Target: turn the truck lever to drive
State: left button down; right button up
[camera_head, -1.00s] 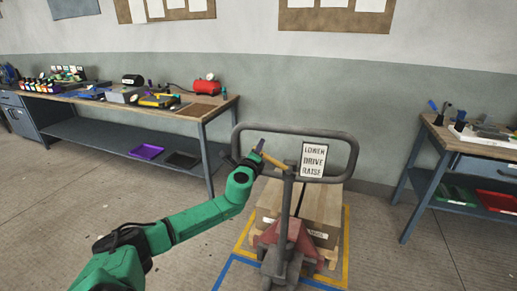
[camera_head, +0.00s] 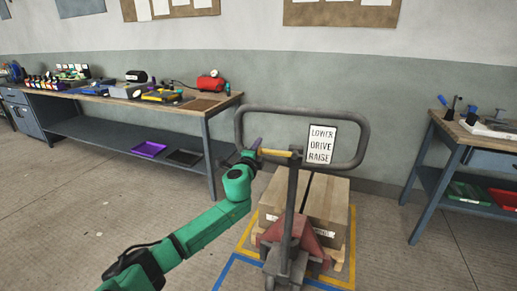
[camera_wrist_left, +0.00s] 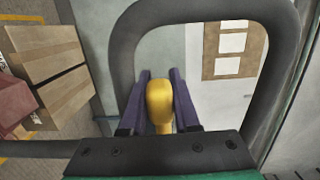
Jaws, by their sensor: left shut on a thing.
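The pallet truck (camera_head: 290,235) stands in the middle of the head view, its looped dark handle (camera_head: 300,113) at the top. A yellow lever (camera_head: 280,153) sits inside the loop and points left, roughly level. My left gripper (camera_head: 259,151) is shut on the lever's outer end. In the left wrist view the lever's rounded yellow end (camera_wrist_left: 159,103) lies between the two purple fingers. A white sign (camera_head: 321,144) right of the lever reads LOWER, DRIVE, RAISE from top to bottom. The lever lies close to the DRIVE line's height. My right gripper is out of view.
A cardboard box (camera_head: 325,200) rides on the truck's pallet, inside yellow and blue floor lines. A long workbench (camera_head: 165,104) with tools stands at the back left. Another bench (camera_head: 470,135) stands at the right.

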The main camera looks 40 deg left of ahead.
pick_arm(q)
jog(key=c, duration=0.6)
grip_release()
jog(key=shift+c, duration=0.2)
jog(key=shift+f, duration=0.15)
